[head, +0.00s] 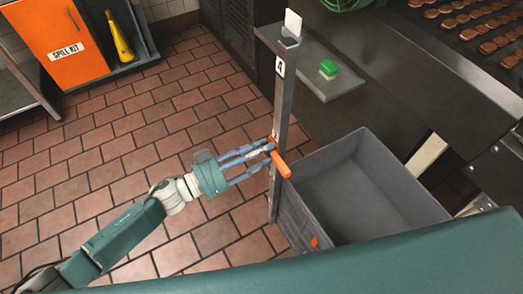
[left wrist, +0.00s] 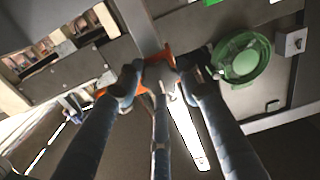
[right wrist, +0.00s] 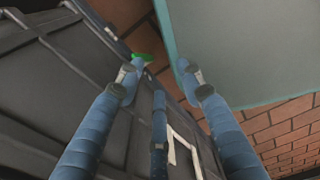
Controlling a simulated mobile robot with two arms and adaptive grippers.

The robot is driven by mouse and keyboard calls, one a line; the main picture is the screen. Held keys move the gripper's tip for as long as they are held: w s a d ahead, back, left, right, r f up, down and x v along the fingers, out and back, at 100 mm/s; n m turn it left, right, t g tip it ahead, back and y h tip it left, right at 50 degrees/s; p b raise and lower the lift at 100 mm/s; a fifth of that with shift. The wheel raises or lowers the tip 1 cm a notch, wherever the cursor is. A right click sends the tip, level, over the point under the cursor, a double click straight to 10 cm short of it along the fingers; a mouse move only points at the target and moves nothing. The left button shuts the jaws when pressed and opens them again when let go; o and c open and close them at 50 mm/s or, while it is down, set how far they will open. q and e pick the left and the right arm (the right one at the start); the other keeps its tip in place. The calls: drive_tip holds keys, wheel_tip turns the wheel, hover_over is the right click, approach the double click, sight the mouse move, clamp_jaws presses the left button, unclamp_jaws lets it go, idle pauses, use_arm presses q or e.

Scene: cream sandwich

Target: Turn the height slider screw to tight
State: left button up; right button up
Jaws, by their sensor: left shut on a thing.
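The slider post (head: 283,90) is a grey upright bar with a "4" label. An orange screw handle (head: 282,164) sits partway up it; orange also shows in the left wrist view (left wrist: 166,54). My left gripper (head: 270,146) comes in from the left, its blue fingers closed at the orange handle. In the left wrist view the fingertips (left wrist: 160,75) lie around the screw, partly hiding it. My right gripper (right wrist: 160,72) shows only in its wrist view, fingers spread, with nothing seen between them.
A grey open bin (head: 375,190) stands right of the post. A green button (head: 328,69) sits on a metal ledge behind. Round biscuits (head: 470,25) lie on the machine at top right. An orange spill kit cabinet (head: 65,45) stands back left. The tiled floor (head: 130,140) at left is clear.

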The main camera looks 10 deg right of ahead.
use_arm(q)
drive_tip(key=m, duration=0.4)
idle(0.3)
drive_tip(key=o, duration=1.1)
drive_tip(key=shift+o, duration=0.2)
drive_tip(key=v, duration=1.2)
drive_tip(key=shift+r, duration=0.1)
